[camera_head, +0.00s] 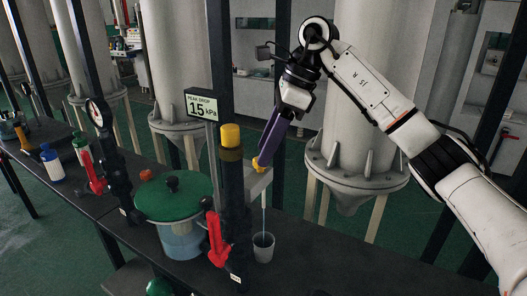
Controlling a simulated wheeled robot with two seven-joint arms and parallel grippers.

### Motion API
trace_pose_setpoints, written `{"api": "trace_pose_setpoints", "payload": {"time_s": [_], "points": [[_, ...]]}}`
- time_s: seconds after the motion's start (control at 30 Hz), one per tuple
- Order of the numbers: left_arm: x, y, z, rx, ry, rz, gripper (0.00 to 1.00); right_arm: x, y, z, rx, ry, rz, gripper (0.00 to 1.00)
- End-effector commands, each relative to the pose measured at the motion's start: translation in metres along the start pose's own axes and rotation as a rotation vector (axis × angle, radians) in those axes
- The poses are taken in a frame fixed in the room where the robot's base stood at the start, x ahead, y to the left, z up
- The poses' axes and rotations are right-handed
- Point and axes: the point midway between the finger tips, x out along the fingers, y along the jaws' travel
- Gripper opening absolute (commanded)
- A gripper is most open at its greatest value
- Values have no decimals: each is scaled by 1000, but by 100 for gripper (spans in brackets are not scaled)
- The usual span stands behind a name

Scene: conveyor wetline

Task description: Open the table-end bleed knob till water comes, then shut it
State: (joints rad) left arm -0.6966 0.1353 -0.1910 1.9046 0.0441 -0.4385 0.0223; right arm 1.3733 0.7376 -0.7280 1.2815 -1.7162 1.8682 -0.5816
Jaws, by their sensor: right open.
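A small yellow knob (260,164) sits at the table end, on a grey block beside a black column (232,195) with a yellow cap. My right gripper (264,155), with purple fingers, reaches down to the knob from above. Its fingertips are at the knob, and its jaws are open; whether they touch it I cannot tell. Below the block, a thin pale vertical line, which looks like running water, drops into a grey cup (263,247) on the table. My left gripper is not in view.
A green-lidded clear vessel (173,197) and a red lever (217,240) stand left of the cup on the dark table (330,262). A sign reading 15 kPa (201,106) rises behind. A large pale tank (365,120) stands beyond the table. The table right of the cup is clear.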

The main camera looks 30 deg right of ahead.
Motion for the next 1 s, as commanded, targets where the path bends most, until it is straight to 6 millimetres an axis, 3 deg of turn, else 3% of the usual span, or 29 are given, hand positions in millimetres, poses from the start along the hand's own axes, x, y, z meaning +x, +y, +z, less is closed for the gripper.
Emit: {"api": "trace_pose_setpoints", "payload": {"time_s": [0.2,0.47,0.73,1.0], "points": [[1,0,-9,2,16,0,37,18,0,0,1,0,0,45],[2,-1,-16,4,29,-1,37,19,0,0,1,0,0,45],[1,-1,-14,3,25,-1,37,19,0,0,1,0,0,3],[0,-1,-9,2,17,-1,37,19,0,0,31,0,-14,4]]}}
